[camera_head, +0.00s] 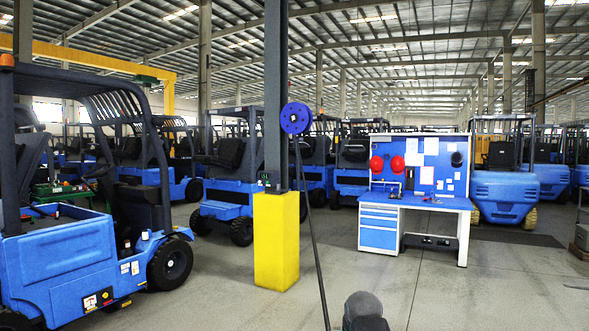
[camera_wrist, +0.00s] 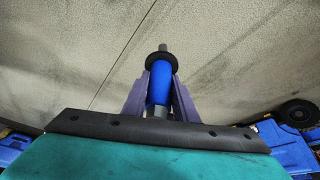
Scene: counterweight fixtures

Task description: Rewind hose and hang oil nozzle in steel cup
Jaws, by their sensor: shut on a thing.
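A blue hose reel (camera_head: 296,118) is mounted high on the dark column. A dark hose (camera_head: 312,225) hangs from it, slants down to the right and leaves the bottom edge of the head view. In the wrist view my gripper (camera_wrist: 160,80) has its two purple fingers on either side of a blue-bodied nozzle (camera_wrist: 159,92), shut on it. The nozzle has a black collar and a grey tip pointing away from the gripper. I cannot make out the steel cup in either view. The nozzle and gripper fingers do not show in the head view.
The column's yellow base (camera_head: 276,240) stands left of the hose. A blue workbench (camera_head: 379,228) with a pegboard and red helmets stands to the right. A blue forklift (camera_head: 70,265) fills the left. Open concrete floor (camera_head: 450,290) lies in front of the bench.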

